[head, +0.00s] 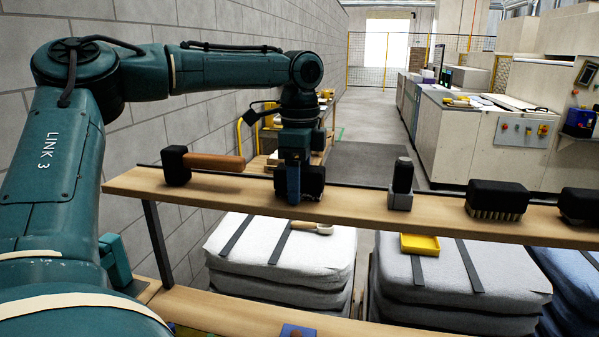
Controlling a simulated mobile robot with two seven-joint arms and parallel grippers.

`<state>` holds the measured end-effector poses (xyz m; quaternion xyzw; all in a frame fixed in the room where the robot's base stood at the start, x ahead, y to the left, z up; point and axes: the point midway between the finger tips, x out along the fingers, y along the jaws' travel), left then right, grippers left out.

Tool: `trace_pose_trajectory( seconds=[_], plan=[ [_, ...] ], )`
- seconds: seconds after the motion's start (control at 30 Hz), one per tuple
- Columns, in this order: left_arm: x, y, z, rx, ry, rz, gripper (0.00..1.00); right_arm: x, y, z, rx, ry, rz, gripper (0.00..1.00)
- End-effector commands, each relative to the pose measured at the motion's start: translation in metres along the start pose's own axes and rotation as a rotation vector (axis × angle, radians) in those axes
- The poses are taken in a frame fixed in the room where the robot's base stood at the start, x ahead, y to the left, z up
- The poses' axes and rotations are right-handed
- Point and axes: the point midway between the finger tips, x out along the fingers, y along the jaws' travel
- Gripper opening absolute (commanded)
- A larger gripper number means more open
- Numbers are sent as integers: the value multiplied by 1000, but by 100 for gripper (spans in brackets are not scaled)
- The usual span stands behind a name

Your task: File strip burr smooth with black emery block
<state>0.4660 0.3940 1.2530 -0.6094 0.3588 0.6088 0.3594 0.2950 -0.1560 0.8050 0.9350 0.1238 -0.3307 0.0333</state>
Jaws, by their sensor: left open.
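A black block-shaped thing (315,181) sits on the wooden shelf (225,193) in the middle of the view; it may be the emery block. My left gripper (293,190) points down at it, with one blue finger in front of its near face. The gripper is open, and the far finger is hidden. I cannot tell whether the finger touches the block. The strip and its burr cannot be made out. My right gripper is not in view.
The shelf also holds a mallet (215,163), a black-topped grey tool (401,184), a bristle brush (496,199) and another black tool (578,205). Stacked sacks (330,260) stand below, with a scoop (311,227) and yellow tray (420,244). A block wall (215,100) is at left.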

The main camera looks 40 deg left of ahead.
Motion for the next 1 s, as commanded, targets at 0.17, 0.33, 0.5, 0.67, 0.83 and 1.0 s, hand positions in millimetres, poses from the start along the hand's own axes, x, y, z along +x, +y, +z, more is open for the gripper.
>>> trace_pose_trajectory(
  seconds=[0.17,0.33,0.5,0.67,0.83,1.0],
  plan=[
    [0,0,0,0,0,0,60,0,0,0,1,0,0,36],
    [0,0,0,0,0,0,46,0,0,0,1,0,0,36],
    [0,0,0,1,0,0,32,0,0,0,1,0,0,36],
    [-1,0,0,1,0,0,19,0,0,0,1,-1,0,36],
    [-1,0,0,1,0,0,50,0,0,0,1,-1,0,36],
    [-1,0,0,1,0,0,50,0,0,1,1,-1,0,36]
  ],
)
